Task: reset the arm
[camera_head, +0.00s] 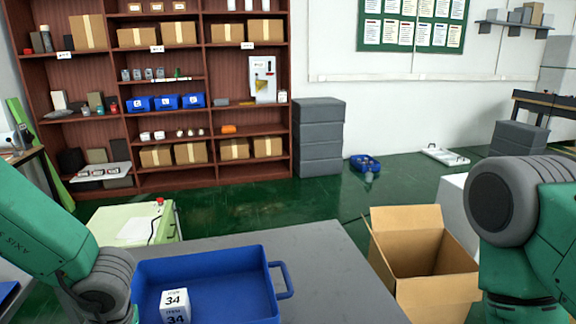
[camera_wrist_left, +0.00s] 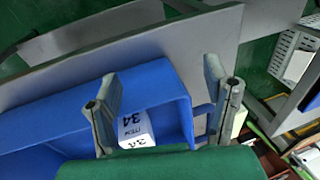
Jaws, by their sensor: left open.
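My left arm comes in at the left of the head view, but its gripper is not visible there. In the left wrist view my left gripper (camera_wrist_left: 162,92) has its two fingers spread wide apart with nothing held between them. A blue tray (camera_head: 210,258) with a side handle stands on a grey table (camera_head: 335,265). A white box marked 34 (camera_head: 175,305) is in the tray. The box also shows in the left wrist view (camera_wrist_left: 134,127), between the fingers in the picture and apart from them. My right arm shows at the right edge; its gripper is out of frame.
An open cardboard box (camera_head: 425,255) stands right of the table. A pale green-topped unit (camera_head: 130,225) is behind the tray. A shelf (camera_head: 200,180) with cartons and blue bins stands at the back. The table is clear right of the tray.

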